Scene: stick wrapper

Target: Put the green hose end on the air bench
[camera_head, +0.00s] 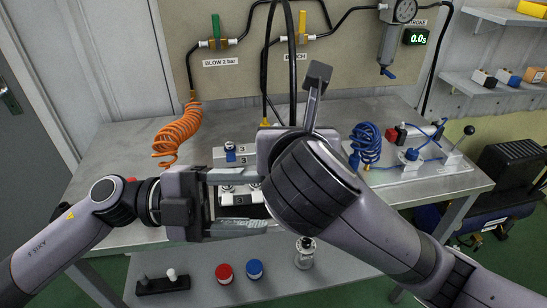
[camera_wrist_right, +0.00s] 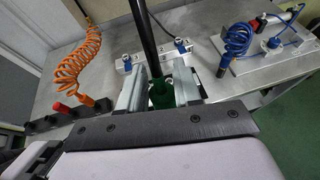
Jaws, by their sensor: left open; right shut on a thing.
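The green hose end (camera_wrist_right: 160,96) shows in the right wrist view, at the lower end of a thick black hose (camera_wrist_right: 143,35). My right gripper (camera_wrist_right: 160,90) is shut on it, one finger on each side. In the head view my right wrist hides the hose end and the fingers. The grey air bench (camera_head: 115,165) spans the middle of the head view, its top (camera_wrist_right: 75,70) also in the wrist view. My left gripper (camera_head: 262,201) is open, its fingers reaching right over the front of the bench. I see nothing held between them.
An orange coiled hose (camera_head: 178,132) lies at the left of the bench, a blue coil (camera_head: 366,144) and fittings at the right. A numbered block (camera_head: 233,155) is behind my left fingers. Red (camera_head: 224,272) and blue (camera_head: 255,268) caps sit on the lower shelf.

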